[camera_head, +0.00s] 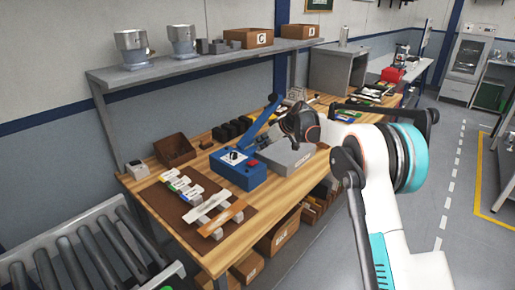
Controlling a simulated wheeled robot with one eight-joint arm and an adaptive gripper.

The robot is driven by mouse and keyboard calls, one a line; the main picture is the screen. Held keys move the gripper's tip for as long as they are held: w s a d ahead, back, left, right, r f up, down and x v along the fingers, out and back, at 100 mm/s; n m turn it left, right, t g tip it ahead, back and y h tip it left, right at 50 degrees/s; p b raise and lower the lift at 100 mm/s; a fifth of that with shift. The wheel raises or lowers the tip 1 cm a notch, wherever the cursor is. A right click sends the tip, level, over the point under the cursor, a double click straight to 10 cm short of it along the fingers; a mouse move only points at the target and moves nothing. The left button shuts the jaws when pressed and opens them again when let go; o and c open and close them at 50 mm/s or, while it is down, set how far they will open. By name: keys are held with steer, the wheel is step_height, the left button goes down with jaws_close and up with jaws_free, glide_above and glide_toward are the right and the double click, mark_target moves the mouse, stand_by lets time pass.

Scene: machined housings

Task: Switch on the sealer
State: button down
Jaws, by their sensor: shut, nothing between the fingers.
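The blue sealer (238,170) sits on the wooden workbench. Its front part carries a white dial face with a dark knob (235,157) and a small red switch (253,163). A long blue lever arm (262,122) rises from it to the upper right and ends in a dark knob. I cannot tell the switch's position at this size. My gripper (297,125) is dark, shut and empty. In the picture it is right of the lever arm and above a grey box, apart from the dial and switch. Its fingertips are small and hard to make out.
The grey box (290,158) stands right of the sealer. A brown mat (165,199) with several packets and strips lies in front left. Dark blocks (230,130) and a brown open bin (174,149) stand behind. A shelf (215,59) runs above the bench. A roller conveyor (85,255) is at lower left.

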steer(key=p+v, duration=0.1)
steer(key=v, duration=0.6)
steer(key=shift+s+r, duration=0.15)
